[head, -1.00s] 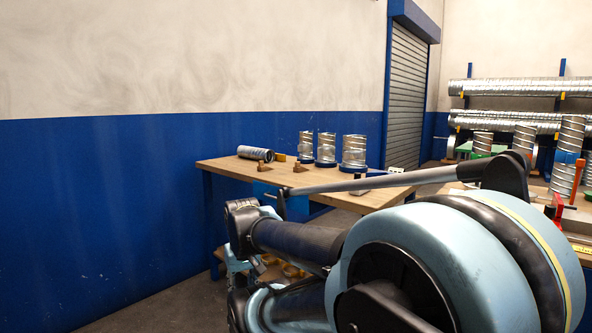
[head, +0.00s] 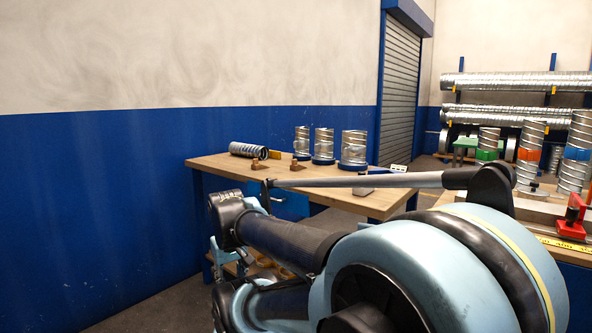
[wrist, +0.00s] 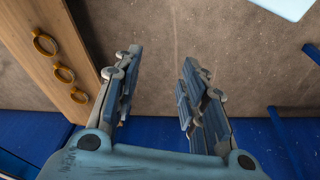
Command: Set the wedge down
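My gripper (wrist: 161,58) is open in the wrist view, its two fingers apart with only bare floor showing between them. No wedge shows in it. In the head view the fingers are not clearly visible, being low behind my own arm. Two small brown wooden blocks, possibly wedges, sit on the wooden bench top: a left block (head: 256,163) and a right block (head: 282,164). They stand apart from each other, in front of the lying spiral duct. My gripper is not touching either of them.
The bench (head: 215,165) also holds a lying spiral duct (head: 247,149) and three upright duct pieces (head: 354,149) on blue bases. Orange rings (wrist: 63,73) lie on a wooden board (wrist: 50,20) left of my gripper. A second bench with a red clamp (head: 574,213) stands at right.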

